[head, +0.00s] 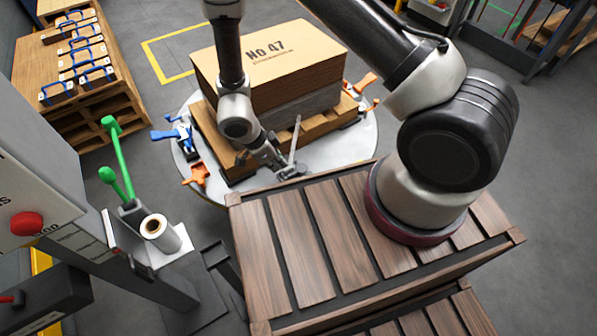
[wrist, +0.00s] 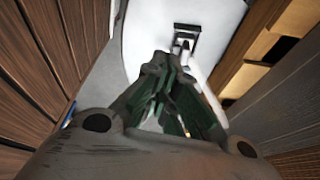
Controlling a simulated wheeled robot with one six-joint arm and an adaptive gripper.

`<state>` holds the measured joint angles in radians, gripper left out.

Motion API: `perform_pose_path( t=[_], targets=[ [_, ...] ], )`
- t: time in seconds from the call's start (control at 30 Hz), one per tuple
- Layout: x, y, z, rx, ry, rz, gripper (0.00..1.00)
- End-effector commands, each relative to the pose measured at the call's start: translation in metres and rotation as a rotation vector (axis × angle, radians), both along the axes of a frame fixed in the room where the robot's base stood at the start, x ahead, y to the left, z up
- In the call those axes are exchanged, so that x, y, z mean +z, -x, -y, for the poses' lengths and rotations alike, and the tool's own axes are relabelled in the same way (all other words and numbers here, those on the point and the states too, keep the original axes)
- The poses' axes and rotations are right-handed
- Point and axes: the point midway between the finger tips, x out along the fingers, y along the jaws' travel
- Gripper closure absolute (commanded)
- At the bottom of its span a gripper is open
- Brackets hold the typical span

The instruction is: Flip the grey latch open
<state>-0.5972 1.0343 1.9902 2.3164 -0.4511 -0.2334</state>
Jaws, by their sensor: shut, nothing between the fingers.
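The grey latch (head: 295,140) is at the near side of the round white turntable (head: 335,150), its thin grey lever standing nearly upright. My gripper (head: 279,167) is shut and empty, low over the turntable and just left of the lever in the head view. I cannot tell whether it touches the lever. In the wrist view, my shut fingertips (wrist: 164,62) point toward a small dark bracket with a grey part (wrist: 186,35), which looks like the latch. The fingers hide what lies right below them.
A wooden pallet (head: 225,160) with a stack marked No 47 (head: 268,48) stands on the turntable. Blue (head: 180,133) and orange (head: 197,176) clamps sit at its edge. A brown slatted platform (head: 300,245) is close on the near side. A green lever (head: 120,155) stands left.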

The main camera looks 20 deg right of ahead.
Motion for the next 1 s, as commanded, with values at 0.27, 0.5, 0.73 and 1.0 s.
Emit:
perform_pose_path(
  t=[0.27,0.5,0.73,1.0],
  targets=[
    [-0.018,0.000,0.008,0.000,0.001,-0.003,1.00],
    [-0.065,-0.001,0.026,-0.001,0.001,-0.003,1.00],
    [-0.093,-0.003,0.050,-0.002,0.001,0.000,1.00],
    [-0.093,-0.005,0.075,0.000,0.000,0.000,1.00]
  ],
)
